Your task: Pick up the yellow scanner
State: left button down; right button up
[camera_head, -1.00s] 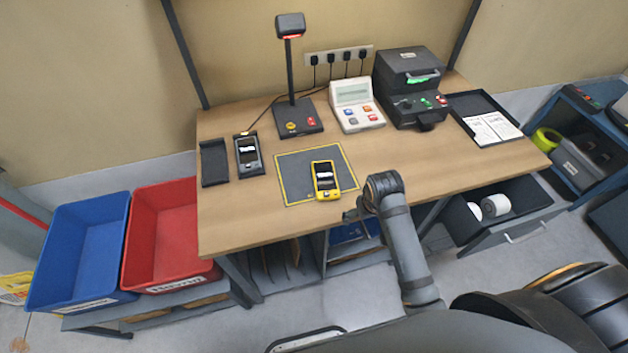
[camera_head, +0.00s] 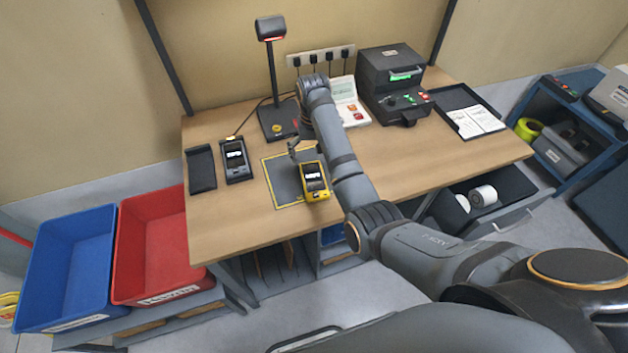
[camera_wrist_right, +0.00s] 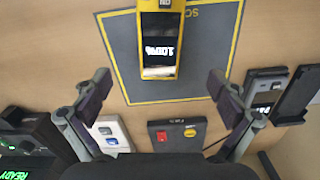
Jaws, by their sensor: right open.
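The yellow scanner (camera_head: 314,182) lies on the right part of a dark grey mat (camera_head: 284,187) with a yellow outline, near the table's front edge. In the right wrist view the yellow scanner (camera_wrist_right: 162,38) shows at the top, its dark screen facing up, with its far end cut off by the frame. My right gripper (camera_head: 294,150) hangs over the mat, just behind the scanner in the head view. In the wrist view its two fingers (camera_wrist_right: 160,82) stand wide apart and empty, with the scanner beyond them. My left gripper is not in view.
A grey scanner (camera_head: 235,160) sits in a cradle beside an empty black cradle (camera_head: 201,170) at the left. A lamp stand (camera_head: 275,90), a white keypad device (camera_head: 352,105) and a black printer (camera_head: 391,80) stand behind. Blue (camera_head: 72,262) and red (camera_head: 158,245) bins stand left of the table.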

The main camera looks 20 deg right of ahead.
send_over(314, 179)
notch_tip(314, 179, down, 4)
jog(key=shift+f+p, duration=0.1)
jog(key=shift+p, duration=0.3)
jog(key=shift+w+f, duration=0.1)
jog(key=shift+f, duration=0.5)
notch_tip(314, 179, down, 4)
jog(key=shift+p, duration=0.75)
jog(key=shift+f, duration=0.35)
jog(key=shift+r, duration=0.1)
jog(key=c, duration=1.5)
jog(key=shift+o, duration=0.2)
